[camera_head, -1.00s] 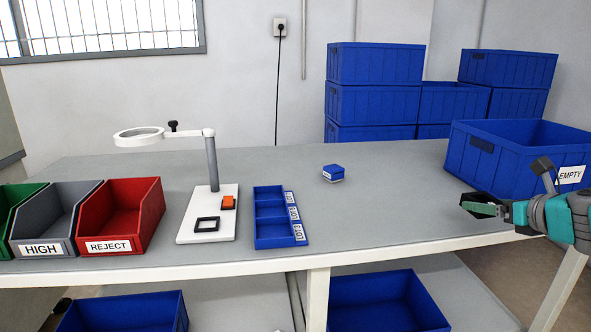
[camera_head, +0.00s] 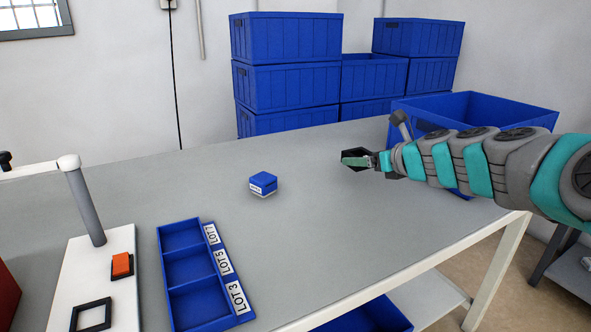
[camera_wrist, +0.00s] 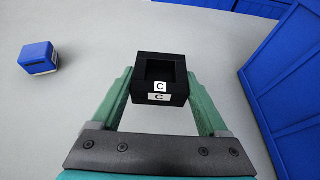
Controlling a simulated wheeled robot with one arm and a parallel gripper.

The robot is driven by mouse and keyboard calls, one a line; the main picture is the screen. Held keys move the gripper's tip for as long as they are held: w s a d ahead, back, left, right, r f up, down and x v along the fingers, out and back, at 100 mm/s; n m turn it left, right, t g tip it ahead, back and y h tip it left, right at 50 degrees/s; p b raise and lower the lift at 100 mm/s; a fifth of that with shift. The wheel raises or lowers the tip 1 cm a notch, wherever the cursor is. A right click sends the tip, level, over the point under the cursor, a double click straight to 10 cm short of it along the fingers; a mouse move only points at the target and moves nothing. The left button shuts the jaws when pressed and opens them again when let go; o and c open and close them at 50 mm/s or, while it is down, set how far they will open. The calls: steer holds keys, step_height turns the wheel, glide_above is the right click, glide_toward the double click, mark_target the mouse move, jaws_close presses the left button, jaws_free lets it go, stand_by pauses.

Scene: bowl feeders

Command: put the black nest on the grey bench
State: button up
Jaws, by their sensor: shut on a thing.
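The black nest (camera_wrist: 160,70) is a small open-topped black box with a white "C" label on its near side. My gripper (camera_wrist: 161,88) has its two green fingers shut on the nest's sides in the wrist view. In the head view, my gripper (camera_head: 356,161) shows at the end of my arm with the dark nest (camera_head: 355,153) partly hidden by a finger. The grey bench (camera_head: 330,215) lies beneath it. The nest appears held above the surface, but the exact gap is hard to tell.
A small blue box (camera_head: 263,184) sits left of my gripper. A large blue bin (camera_head: 455,105) stands close on the right. A blue LOT tray (camera_head: 190,284) and a white stand (camera_head: 85,276) are at the front left. Bare bench lies between the small box and bin.

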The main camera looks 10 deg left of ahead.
glide_above(312, 176)
steer(key=shift+w+f, duration=0.1)
steer(key=shift+f, duration=0.5)
steer(key=shift+f+b, duration=0.45)
steer(key=shift+f, duration=1.3)
steer(key=shift+f, duration=0.2)
steer(key=o, duration=1.5)
steer(key=shift+r, duration=0.1)
steer(key=shift+r, duration=0.15)
steer(key=v, duration=1.2)
steer(key=shift+p, duration=0.35)
